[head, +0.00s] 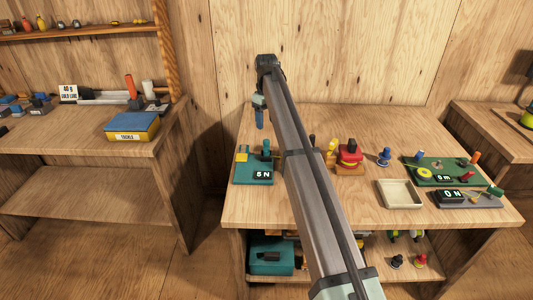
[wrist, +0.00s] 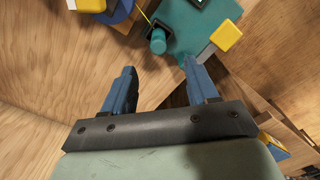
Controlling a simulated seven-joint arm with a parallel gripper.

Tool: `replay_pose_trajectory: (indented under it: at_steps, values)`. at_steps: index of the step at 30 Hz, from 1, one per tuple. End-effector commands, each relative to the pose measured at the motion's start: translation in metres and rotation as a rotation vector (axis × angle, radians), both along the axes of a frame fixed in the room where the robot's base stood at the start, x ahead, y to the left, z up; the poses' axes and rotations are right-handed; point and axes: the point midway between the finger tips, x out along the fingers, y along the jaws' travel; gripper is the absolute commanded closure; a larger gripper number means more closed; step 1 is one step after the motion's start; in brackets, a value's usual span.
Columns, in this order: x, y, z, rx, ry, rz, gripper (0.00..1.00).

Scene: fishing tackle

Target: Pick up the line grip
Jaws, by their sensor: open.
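I cannot tell for sure which piece is the line grip. A teal fixture (head: 253,172) with a "5 N" display sits at the table's left front, with a yellow block (head: 242,154) and a dark teal post (head: 266,148) on it. In the wrist view the teal fixture (wrist: 190,30) shows at the top, with a teal cylinder (wrist: 157,42), the yellow block (wrist: 227,36) and a thin yellow line. My gripper (wrist: 160,80) is open and empty, its blue fingers apart. In the head view my gripper (head: 259,118) hangs behind the fixture, near the table's back left.
My arm crosses the table and hides part of it. Right of it are a red-and-yellow reel (head: 349,156), a blue peg (head: 384,157), an empty cream tray (head: 400,195), a green board (head: 445,171) and a grey "0 N" fixture (head: 470,199). The table's back is clear.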

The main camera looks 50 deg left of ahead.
Motion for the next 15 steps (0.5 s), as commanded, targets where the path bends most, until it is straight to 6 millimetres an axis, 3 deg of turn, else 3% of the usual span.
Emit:
replay_pose_trajectory:
  at_steps: [15]
  values:
    - [0.001,-0.001,-0.075,0.000,0.000,-0.002,0.42]
